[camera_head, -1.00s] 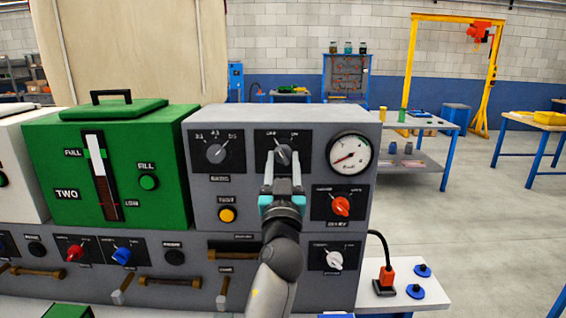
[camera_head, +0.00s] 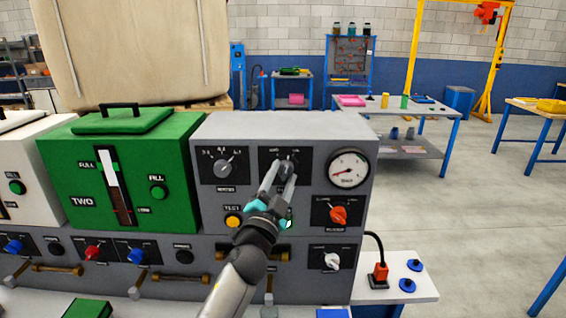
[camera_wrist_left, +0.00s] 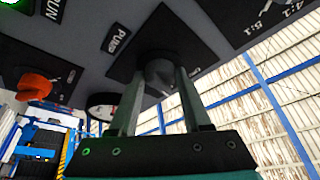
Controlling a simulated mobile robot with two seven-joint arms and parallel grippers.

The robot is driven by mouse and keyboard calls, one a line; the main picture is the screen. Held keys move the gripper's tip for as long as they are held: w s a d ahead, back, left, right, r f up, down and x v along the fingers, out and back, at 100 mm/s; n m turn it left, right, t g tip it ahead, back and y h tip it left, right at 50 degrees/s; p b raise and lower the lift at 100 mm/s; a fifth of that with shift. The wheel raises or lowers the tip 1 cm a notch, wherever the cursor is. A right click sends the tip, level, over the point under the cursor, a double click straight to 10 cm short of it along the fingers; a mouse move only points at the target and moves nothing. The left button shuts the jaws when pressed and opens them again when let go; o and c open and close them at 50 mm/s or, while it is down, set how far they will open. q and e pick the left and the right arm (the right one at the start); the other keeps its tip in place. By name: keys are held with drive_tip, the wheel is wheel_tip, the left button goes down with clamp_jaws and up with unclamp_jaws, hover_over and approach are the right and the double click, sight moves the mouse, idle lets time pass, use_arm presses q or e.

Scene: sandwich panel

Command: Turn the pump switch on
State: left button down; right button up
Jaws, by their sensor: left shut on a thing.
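The pump switch is a dark grey knob (camera_head: 284,169) on a black plate in the upper middle of the grey panel. In the left wrist view the knob (camera_wrist_left: 160,73) sits between two fingers, beside a label reading PUMP. My left gripper (camera_head: 280,173) is shut on this knob, its fingers reaching up and tilted to the right. A lit green lamp (camera_wrist_left: 11,3) also shows at the top left corner of the left wrist view. My right gripper is out of view.
A ratio dial (camera_head: 222,168) is left of the switch and a pressure gauge (camera_head: 349,168) right of it. An orange knob (camera_head: 338,215) and a yellow test button (camera_head: 233,221) sit lower. A green tank unit (camera_head: 75,180) stands at left.

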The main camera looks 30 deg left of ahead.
use_arm(q)
drive_tip(key=shift+a+r+m+g+h+p, duration=0.15)
drive_tip(key=shift+m+h+p, duration=0.25)
drive_tip(key=shift+m+p, duration=0.6)
drive_tip(key=shift+d+r+m+g+h+p, duration=0.15)
drive_tip(key=shift+m+h+p, duration=0.25)
drive_tip(key=shift+m+p, duration=0.55)
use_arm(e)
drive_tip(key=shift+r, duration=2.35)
use_arm(q)
drive_tip(key=shift+a, duration=0.1)
drive_tip(key=shift+c, duration=1.8)
unclamp_jaws()
drive_tip(key=shift+f, duration=0.1)
drive_tip(key=shift+s+f, duration=0.2)
drive_tip(key=shift+s, duration=0.25)
drive_tip(key=b+v, duration=0.3)
drive_tip(key=v, duration=1.1)
drive_tip(key=shift+s, duration=0.25)
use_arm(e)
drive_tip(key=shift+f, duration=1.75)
